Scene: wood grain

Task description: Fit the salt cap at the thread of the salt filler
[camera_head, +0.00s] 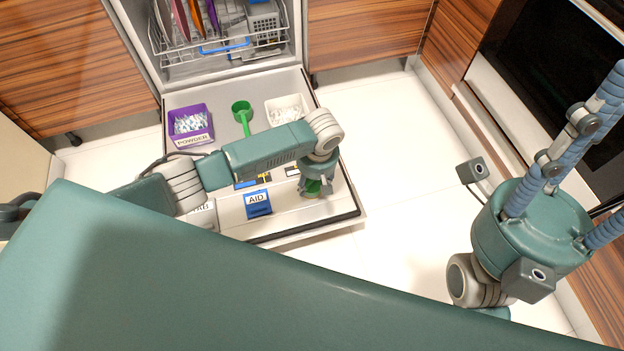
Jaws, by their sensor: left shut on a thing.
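My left gripper (318,177) points down over the right part of the open dishwasher door (340,207). It is shut on a small green piece, which I take to be the salt cap (313,187). The cap is low, at the door's inner surface. The salt filler's opening is hidden under the gripper and cap, and I cannot tell whether the cap touches the thread. My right gripper (545,215) is at the right, far from the door. Its blue-grey fingers point right and leave the picture, so their tips are hidden.
On the door are a purple powder box (190,141), a green scoop (243,117), a white tub (287,109) and a blue box marked AID (258,205). The dish rack (260,40) is behind. White floor is free right of the door.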

